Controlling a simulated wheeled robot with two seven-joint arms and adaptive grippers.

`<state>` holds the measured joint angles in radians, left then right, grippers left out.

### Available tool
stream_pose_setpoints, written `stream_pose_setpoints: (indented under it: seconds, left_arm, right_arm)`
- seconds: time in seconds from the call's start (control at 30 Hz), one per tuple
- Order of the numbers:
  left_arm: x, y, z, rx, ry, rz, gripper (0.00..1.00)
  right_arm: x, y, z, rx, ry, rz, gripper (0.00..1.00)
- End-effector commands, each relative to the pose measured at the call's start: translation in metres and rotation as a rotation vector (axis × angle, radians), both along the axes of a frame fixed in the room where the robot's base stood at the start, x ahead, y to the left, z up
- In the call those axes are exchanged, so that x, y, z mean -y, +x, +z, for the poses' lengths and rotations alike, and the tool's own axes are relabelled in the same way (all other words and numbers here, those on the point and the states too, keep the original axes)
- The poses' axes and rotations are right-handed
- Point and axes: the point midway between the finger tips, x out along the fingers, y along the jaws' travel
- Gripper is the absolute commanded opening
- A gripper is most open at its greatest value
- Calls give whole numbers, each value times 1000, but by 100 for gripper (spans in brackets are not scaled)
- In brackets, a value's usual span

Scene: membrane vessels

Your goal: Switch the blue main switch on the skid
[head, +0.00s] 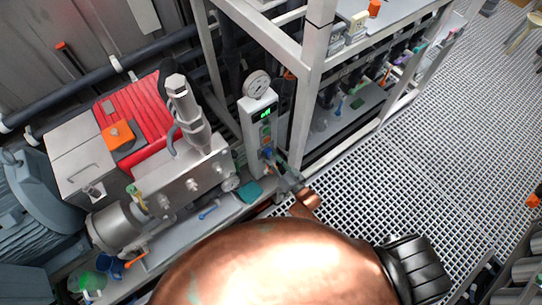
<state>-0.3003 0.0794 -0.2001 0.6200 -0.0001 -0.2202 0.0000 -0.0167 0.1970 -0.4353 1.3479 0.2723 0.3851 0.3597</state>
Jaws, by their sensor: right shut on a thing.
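The blue main switch (267,152) is a small blue knob low on the front of a narrow light-grey control box (257,112), below its lit green display. My right gripper (272,159) is at the switch, with its fingers shut on it. The fingers hide part of the knob, so I cannot tell its exact angle. My left gripper is not in view.
A dial gauge (257,84) sits above the box. To its left are a steel pump block (185,185) and a red cover (135,118). A white frame post (312,75) stands close on the right. The grating floor (440,145) beyond is mostly clear.

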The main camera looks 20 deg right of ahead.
Motion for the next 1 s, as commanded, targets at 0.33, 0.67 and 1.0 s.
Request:
stream_pose_setpoints:
  seconds: [0.33, 0.67, 1.0]
  left_arm:
    - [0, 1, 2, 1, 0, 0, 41]
    - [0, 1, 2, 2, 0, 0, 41]
    - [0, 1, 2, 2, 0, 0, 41]
  right_arm:
    - [0, 0, 0, -23, 63, 0, 9]
    - [0, 0, 0, -24, 66, -1, 9]
    - [0, 0, 0, -23, 64, 0, 51]
